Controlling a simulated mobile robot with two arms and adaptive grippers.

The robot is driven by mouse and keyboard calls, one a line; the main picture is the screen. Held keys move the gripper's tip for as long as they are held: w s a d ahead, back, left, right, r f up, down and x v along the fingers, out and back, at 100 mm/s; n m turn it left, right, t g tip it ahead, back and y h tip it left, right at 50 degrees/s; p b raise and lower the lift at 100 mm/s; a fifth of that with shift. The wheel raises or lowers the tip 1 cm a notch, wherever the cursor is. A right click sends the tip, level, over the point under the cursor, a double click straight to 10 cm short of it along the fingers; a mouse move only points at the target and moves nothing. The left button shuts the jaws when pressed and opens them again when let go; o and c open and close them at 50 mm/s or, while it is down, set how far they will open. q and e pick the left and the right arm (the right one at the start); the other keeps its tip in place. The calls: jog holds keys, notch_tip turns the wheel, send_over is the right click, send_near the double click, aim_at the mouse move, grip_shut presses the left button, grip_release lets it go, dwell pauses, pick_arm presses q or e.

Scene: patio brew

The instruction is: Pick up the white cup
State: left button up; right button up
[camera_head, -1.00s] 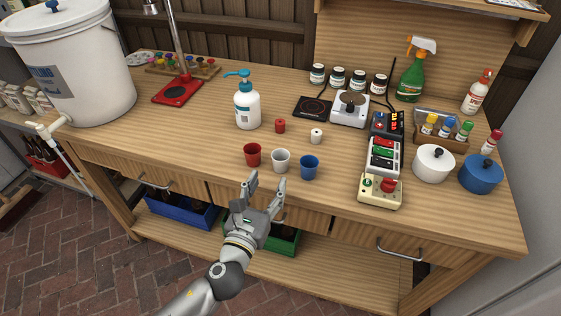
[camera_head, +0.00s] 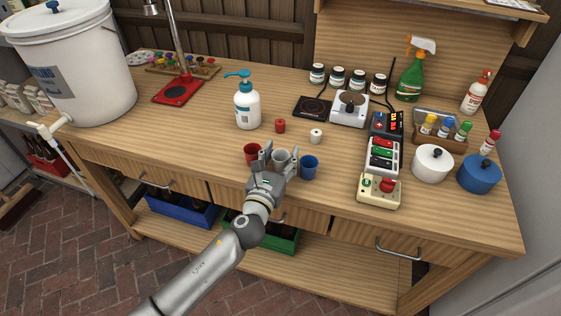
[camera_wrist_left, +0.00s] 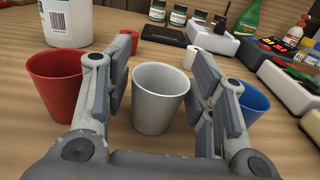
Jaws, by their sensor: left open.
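The white cup (camera_head: 281,156) stands upright on the wooden workbench, between a red cup (camera_head: 252,153) on its left and a blue cup (camera_head: 309,167) on its right. My left gripper (camera_head: 280,153) is open, with its fingers on either side of the white cup. In the left wrist view the white cup (camera_wrist_left: 159,97) sits between the two open fingers, with a gap visible on the left side and a narrow one on the right. The left finger partly overlaps the red cup (camera_wrist_left: 57,84), and the right finger partly hides the blue cup (camera_wrist_left: 252,102). My right gripper is not in view.
Behind the cups are a small red canister (camera_head: 280,126), a small white canister (camera_head: 316,136) and a pump bottle (camera_head: 247,106). To the right are a control box with a red knob (camera_head: 380,191), a white pot (camera_head: 433,164) and a blue pot (camera_head: 480,174). The bench front left is clear.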

pick_arm(q)
jog(key=shift+c, duration=0.2)
jog(key=c, duration=0.5)
jog(key=shift+c, duration=0.2)
